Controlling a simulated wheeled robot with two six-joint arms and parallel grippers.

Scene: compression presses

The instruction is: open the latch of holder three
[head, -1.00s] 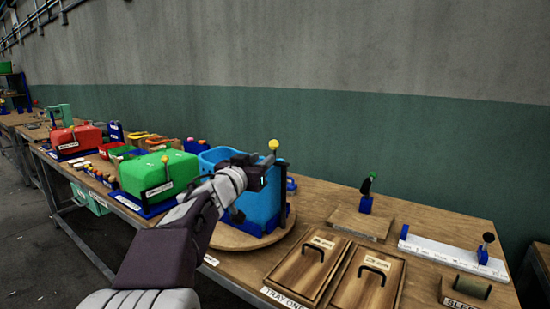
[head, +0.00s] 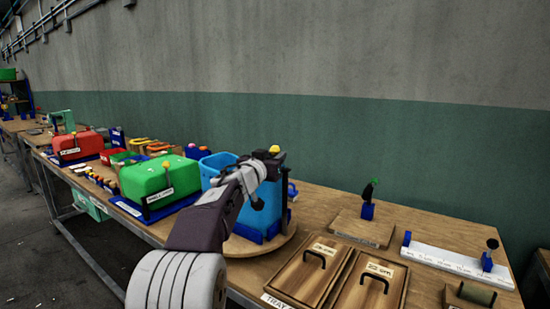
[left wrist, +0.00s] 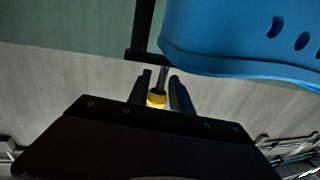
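A blue bin (head: 262,205) stands in a holder on a round wooden board (head: 285,238). A dark upright lever with a yellow knob (head: 274,149) rises at the bin's far right side. My left gripper (head: 275,156) is at the top of this lever. In the left wrist view the yellow knob (left wrist: 156,100) sits between the two dark fingers, which stand apart with a narrow gap on the right of the knob. The bin (left wrist: 245,40) fills the upper right there. No number can be read on this holder. My right gripper is not in view.
A green container (head: 160,175) and a red one (head: 78,146) stand in similar holders further left. Two wooden lids with handles (head: 312,262) lie in front. A board with a green-tipped lever (head: 368,208) and a white strip (head: 445,262) are at the right.

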